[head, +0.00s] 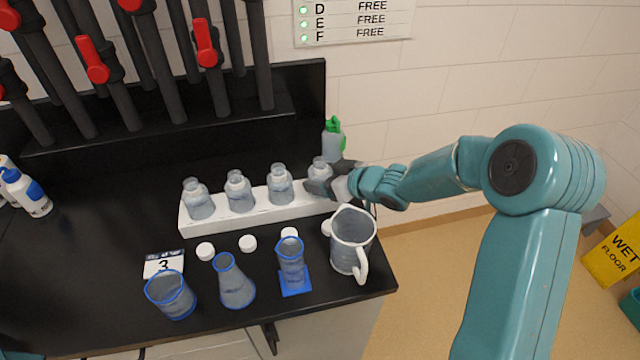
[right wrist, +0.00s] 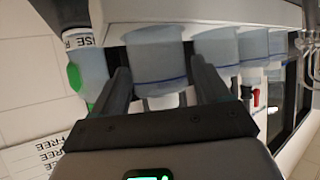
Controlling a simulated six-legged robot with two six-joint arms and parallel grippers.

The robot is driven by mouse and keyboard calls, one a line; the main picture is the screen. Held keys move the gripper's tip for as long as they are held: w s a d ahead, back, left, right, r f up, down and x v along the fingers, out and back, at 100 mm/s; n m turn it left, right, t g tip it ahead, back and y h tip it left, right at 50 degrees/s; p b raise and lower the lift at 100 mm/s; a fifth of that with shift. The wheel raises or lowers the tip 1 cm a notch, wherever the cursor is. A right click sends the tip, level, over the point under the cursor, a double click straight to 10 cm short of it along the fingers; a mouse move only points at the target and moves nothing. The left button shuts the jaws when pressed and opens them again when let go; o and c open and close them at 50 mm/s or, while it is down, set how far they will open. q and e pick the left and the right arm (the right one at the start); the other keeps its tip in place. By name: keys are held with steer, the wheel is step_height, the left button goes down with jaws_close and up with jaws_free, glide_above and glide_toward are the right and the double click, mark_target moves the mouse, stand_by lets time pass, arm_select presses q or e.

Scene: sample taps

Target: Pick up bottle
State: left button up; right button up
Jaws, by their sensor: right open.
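Several clear bottles stand upright in a white rack (head: 262,211) on the black bench: the left one (head: 198,200), the second (head: 239,192), the third (head: 280,185) and the right-end one (head: 319,169). My right gripper (head: 332,187) is at the right-end bottle and hides part of it in the head view. In the right wrist view my right gripper (right wrist: 158,68) is open, with one finger on each side of a bottle (right wrist: 154,50). I cannot tell whether the fingers touch it. My left gripper is not in view.
A large jug (head: 351,242) stands close below my right gripper. A beaker (head: 171,296), a flask (head: 234,283), a cylinder (head: 291,262) and several white caps (head: 248,243) are in front. A green-topped bottle (head: 333,139) stands behind; red-handled taps (head: 206,45) hang above.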

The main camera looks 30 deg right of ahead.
steer(key=x, duration=0.4)
steer(key=shift+d, duration=0.1)
steer(key=shift+s, duration=0.2)
steer(key=shift+r, duration=0.1)
steer(key=shift+c, duration=0.9)
steer(key=c, duration=0.5)
steer(key=shift+c, duration=0.2)
step_height(320, 180, up, 20)
steer(key=p, duration=0.9)
steer(key=shift+p, duration=0.3)
